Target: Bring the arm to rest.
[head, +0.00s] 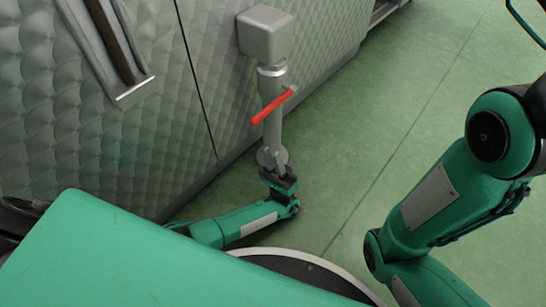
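My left arm reaches in low from the left, and its gripper (272,160) points up at the lower end of a grey pipe (271,128). The small grey fingers overlap the pipe end in the picture. I cannot tell whether they touch it or how far apart they are. A red lever (271,107) sits on the pipe above the gripper, slanting up to the right, and the gripper is clear of it. My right arm shows at the right, but its gripper is out of view.
The pipe hangs from a grey box (265,34) on a quilted metal wall (130,150) at the left. A slanted channel with a dark strip (112,40) is on that wall. The green floor (385,130) is clear between the pipe and my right arm.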

